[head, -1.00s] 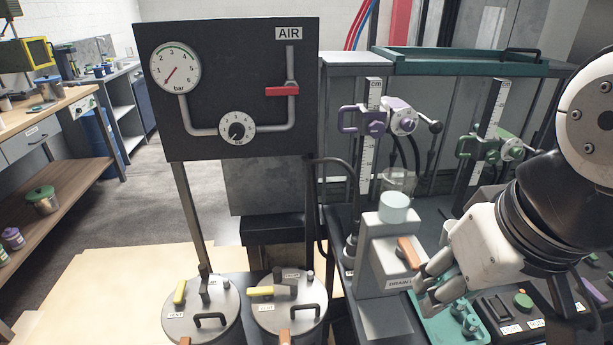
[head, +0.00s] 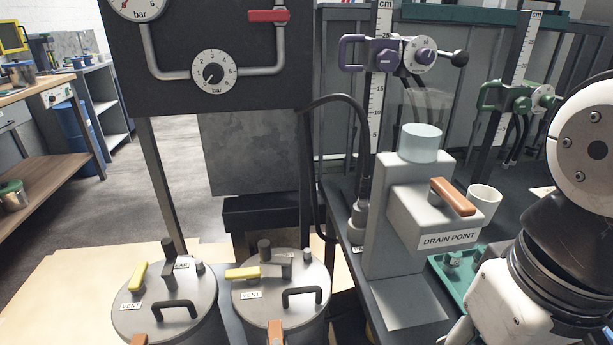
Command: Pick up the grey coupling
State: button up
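A small grey fitting (head: 452,259), which may be the grey coupling, is in the green tray (head: 437,262) right of the drain point block. Much of the tray is hidden behind the block and my arm. Another grey fitting (head: 361,215) is at the lower end of a black hose, left of the block; I cannot tell which one is the coupling. My gripper (head: 458,334) is at the bottom edge, below the tray in the picture. Its fingers are mostly cut off, so its opening and any contents are hidden.
The grey drain point block (head: 395,235) with an orange handle (head: 452,197) stands left of my arm. A white cup (head: 484,200) is behind it. Two lidded vessels (head: 165,308) stand at the lower left. Purple (head: 385,58) and green (head: 512,99) clamps sit on scaled posts.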

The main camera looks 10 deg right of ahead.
aim_at(360, 211)
jog(key=j+u, duration=0.15)
jog(key=j, duration=0.25)
jog(key=i+j+u, duration=0.15)
jog(key=j, duration=0.25)
jog(key=i+j+u, duration=0.15)
jog(key=j, duration=0.25)
